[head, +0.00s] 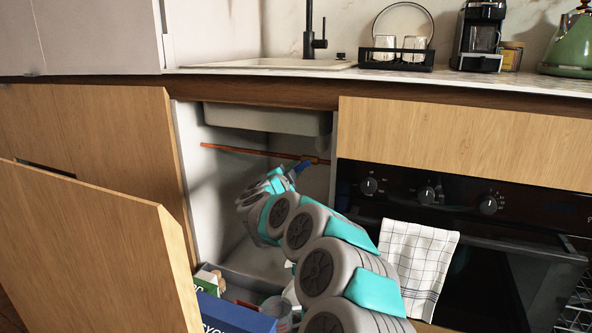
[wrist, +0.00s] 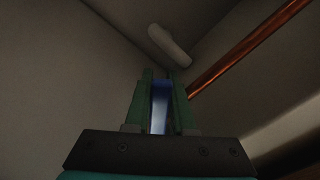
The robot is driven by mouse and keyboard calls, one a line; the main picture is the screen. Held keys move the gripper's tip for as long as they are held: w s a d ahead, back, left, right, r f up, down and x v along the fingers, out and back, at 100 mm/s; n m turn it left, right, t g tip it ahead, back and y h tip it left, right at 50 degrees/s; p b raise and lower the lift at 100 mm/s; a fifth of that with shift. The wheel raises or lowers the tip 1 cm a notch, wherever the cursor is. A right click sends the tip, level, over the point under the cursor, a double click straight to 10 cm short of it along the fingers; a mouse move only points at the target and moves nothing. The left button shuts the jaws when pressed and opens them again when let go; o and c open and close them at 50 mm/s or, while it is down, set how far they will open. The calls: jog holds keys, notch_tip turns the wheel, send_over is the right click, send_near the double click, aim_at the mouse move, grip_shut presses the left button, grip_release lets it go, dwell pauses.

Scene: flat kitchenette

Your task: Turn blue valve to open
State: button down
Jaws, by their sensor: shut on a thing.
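The blue valve (head: 304,165) sits on a copper pipe (head: 255,151) inside the open cabinet under the sink. Only a small part of its handle shows past my arm in the head view. In the wrist view the blue handle (wrist: 159,106) stands between the two fingers of my gripper (wrist: 160,88). The fingers are shut on it. The copper pipe runs up to the right, beside the fingers, in the wrist view. My gripper's fingers are mostly hidden by my own arm in the head view.
An open wooden door (head: 105,250) stands at the left of the cabinet. Boxes (head: 235,315) and other items lie at the cabinet's bottom. The oven (head: 480,230) with a checked towel (head: 418,265) is at the right. The sink basin (head: 270,119) hangs above the pipe.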

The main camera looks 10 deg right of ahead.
jog(key=c, duration=0.8)
grip_release()
jog(key=shift+o, duration=0.2)
